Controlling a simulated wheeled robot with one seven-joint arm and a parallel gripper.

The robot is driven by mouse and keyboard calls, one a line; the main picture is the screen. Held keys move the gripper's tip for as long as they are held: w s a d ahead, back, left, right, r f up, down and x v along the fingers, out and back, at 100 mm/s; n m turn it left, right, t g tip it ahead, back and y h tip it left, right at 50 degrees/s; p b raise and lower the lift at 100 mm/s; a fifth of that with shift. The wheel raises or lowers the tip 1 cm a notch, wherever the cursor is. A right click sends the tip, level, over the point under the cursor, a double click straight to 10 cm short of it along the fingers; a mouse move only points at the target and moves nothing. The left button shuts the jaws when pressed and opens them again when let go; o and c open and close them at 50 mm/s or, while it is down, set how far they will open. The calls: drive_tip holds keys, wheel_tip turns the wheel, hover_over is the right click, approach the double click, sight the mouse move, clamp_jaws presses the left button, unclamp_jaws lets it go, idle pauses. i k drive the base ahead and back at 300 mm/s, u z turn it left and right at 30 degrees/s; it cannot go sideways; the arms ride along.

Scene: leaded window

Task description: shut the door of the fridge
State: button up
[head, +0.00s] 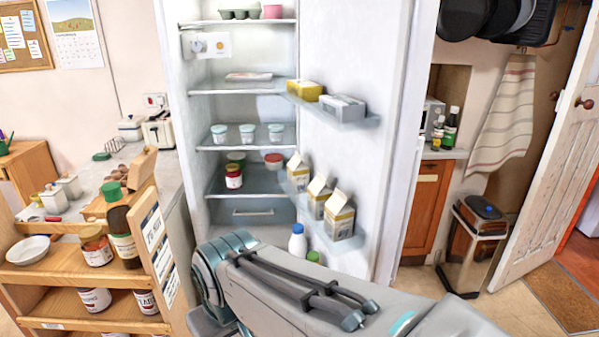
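The white fridge (176,100) stands open in the middle of the head view. Its door (350,60) is swung wide on the right side, with its inner face showing. The door's free edge (408,130) is toward me on the right. Door shelves hold yellow and white packs (305,89), several cartons (338,215) and a white bottle (297,242). Inside the fridge are pots (247,133), jars and an egg box. My arm crosses in front of the fridge's lower part and hides the door's bottom. My gripper is not in view.
A wooden shelf unit (62,268) with jars and a bowl stands close at the left, before a counter (172,165). Right of the fridge door are a wooden cupboard (424,210), a pedal bin (474,245) and an open white room door (545,160). Some floor shows at the lower right.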

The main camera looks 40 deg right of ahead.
sight(378, 54)
drive_tip(key=u, duration=2.6)
drive_tip(key=k, duration=2)
drive_tip(key=z, duration=2.5)
drive_tip(key=k, duration=0.3)
drive_tip(key=z, duration=0.05)
